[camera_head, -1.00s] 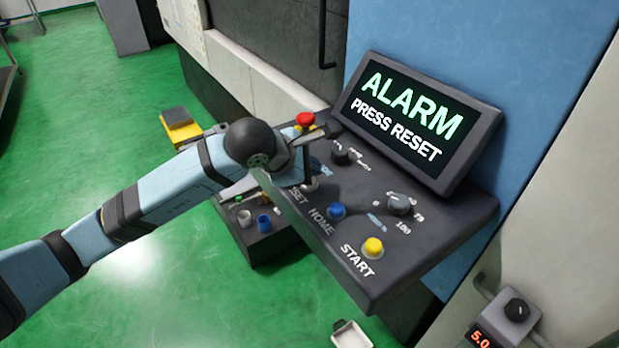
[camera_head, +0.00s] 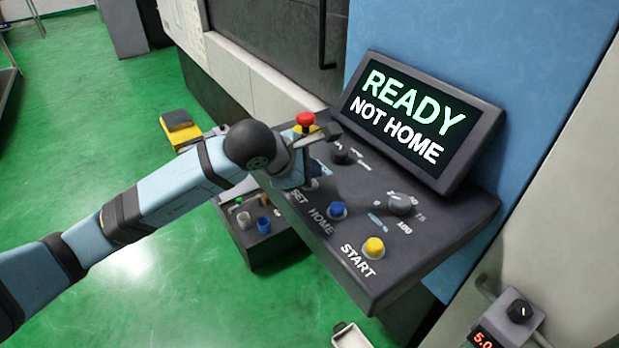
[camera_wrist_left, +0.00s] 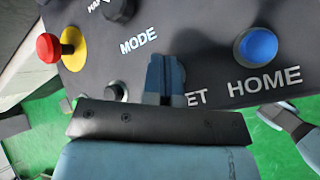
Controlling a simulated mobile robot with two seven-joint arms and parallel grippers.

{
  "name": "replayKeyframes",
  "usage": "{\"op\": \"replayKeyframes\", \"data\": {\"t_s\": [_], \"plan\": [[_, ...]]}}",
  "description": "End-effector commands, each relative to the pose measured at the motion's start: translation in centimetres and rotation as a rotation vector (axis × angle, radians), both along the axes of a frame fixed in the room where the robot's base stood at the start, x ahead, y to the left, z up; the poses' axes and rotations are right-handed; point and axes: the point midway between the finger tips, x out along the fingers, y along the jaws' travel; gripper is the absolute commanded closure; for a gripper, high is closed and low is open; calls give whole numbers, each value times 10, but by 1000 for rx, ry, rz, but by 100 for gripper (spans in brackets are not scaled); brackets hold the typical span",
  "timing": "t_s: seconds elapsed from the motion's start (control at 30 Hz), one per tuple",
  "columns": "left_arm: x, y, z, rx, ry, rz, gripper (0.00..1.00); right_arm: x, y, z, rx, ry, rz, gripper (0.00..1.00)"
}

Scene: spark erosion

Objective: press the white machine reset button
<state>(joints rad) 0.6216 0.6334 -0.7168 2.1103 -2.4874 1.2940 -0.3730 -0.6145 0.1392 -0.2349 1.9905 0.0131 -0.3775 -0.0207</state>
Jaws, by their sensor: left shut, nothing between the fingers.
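The white reset button (camera_head: 314,184) shows only as a pale edge beside my left gripper in the head view. My left gripper (camera_head: 302,180) is over the left part of the dark control panel (camera_head: 420,232), at the partly covered RESET label. In the left wrist view its fingers (camera_wrist_left: 165,72) are shut with nothing between them. They point down at the panel just above the letters "ET" and hide the button there. I cannot tell whether the fingertips touch it. The screen (camera_head: 408,118) reads "READY NOT HOME".
The blue HOME button (camera_head: 337,210) is right of my gripper, with the yellow START button (camera_head: 373,247) farther along. A red emergency stop (camera_head: 305,119) on a yellow base and a black knob (camera_head: 341,155) stand behind. A second knob (camera_head: 400,203) is at right.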

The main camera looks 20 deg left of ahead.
Motion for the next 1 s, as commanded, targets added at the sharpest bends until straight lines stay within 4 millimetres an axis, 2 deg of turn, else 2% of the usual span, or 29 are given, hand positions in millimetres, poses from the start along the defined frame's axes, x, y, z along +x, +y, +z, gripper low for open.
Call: {"op": "replayKeyframes", "data": {"t_s": [0.23,0.53,1.0], "plan": [[0,0,1,1,1,0,100,0,0,1,0,0,0,30],[0,0,15,0,0,0,100,1,0,7,1,-5,0,30],[0,0,22,0,0,0,100,1,0,8,1,-4,0,30]]}}
